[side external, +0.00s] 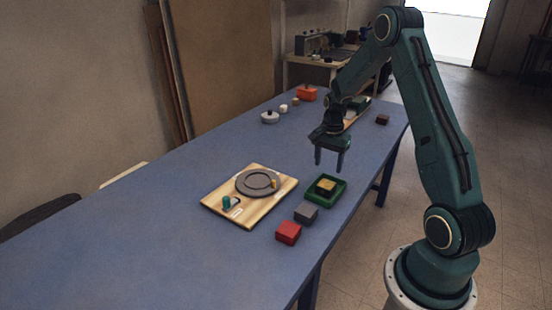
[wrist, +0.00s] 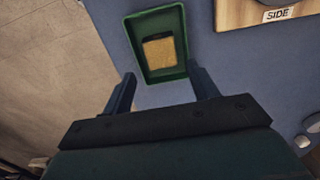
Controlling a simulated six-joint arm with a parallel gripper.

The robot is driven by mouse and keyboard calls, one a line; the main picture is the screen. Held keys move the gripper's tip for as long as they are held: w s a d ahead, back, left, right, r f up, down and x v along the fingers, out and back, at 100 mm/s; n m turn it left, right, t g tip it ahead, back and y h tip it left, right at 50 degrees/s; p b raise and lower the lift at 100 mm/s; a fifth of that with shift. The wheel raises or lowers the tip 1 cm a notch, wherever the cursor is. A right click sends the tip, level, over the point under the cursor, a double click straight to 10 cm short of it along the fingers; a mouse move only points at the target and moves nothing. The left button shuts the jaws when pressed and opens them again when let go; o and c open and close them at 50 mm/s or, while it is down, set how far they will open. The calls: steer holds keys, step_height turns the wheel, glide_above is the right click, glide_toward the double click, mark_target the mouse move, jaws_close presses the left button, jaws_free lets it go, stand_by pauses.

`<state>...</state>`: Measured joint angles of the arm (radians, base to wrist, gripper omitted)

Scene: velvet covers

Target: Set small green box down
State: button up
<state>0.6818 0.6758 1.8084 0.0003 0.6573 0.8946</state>
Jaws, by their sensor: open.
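The small green box (side external: 320,203) is an open-topped tray standing upright on the blue table near its right edge. A tan block with a dark edge (side external: 326,184) lies inside it. In the wrist view the green box (wrist: 132,48) is just beyond the fingertips, with the tan block (wrist: 160,50) on its floor. My gripper (side external: 329,168) is open and points down, above the table and behind the box in the side view. In the wrist view my gripper (wrist: 165,83) has nothing between its fingers, and they look clear of the box.
A grey block (side external: 306,212) and a red block (side external: 288,233) sit in front of the box. A wooden board (side external: 220,211) with a grey plate (side external: 258,182) lies to its left. A white lidded pot (side external: 270,118), orange box (side external: 306,94) and dark block (side external: 382,120) are farther back. The table's near left is clear.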

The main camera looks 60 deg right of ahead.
steer(key=shift+r, duration=1.6)
steer(key=s+a+r+n+t+h, duration=0.1)
steer(key=s+a+r+n+t, duration=0.25)
steer(key=a+r+n, duration=1)
steer(key=s+a+r+n+t, duration=0.1)
steer(key=s+a+r+n, duration=0.1)
steer(key=s+a+r, duration=0.2)
steer(key=s+a+r+n+t+y, duration=0.1)
steer(key=s+a+r, duration=0.3)
steer(key=s+a, duration=0.7)
steer(key=shift+a+n, duration=0.45)
steer(key=shift+n, duration=0.3)
